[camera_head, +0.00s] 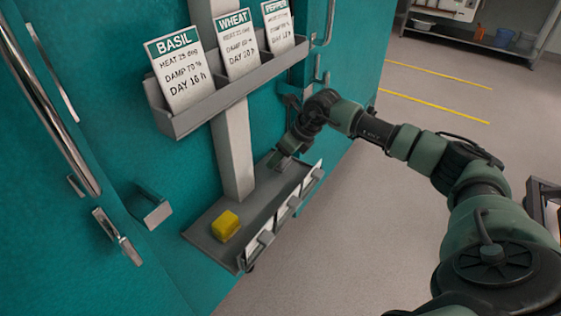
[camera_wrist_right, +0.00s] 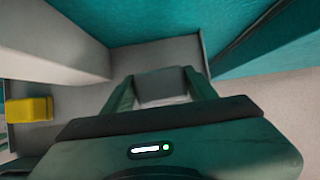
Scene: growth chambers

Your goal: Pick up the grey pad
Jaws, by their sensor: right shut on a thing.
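The grey pad (camera_wrist_right: 162,88) is a small grey block between the two fingers of my right gripper (camera_wrist_right: 158,80) in the right wrist view. The fingers are shut on its sides. In the head view my right gripper (camera_head: 287,150) reaches down to the far end of the grey lower tray (camera_head: 232,196). The pad is small and partly hidden there, and I cannot tell if it touches the tray floor. My left gripper is not in view.
A yellow block (camera_head: 225,226) lies at the near end of the lower tray; a grey post (camera_head: 234,150) rises behind. White cards (camera_head: 288,210) line the tray's front. Above, a rack (camera_head: 205,108) holds BASIL, WHEAT and PEPPER cards. Teal doors with metal handles (camera_head: 62,115) stand left. Open floor lies right.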

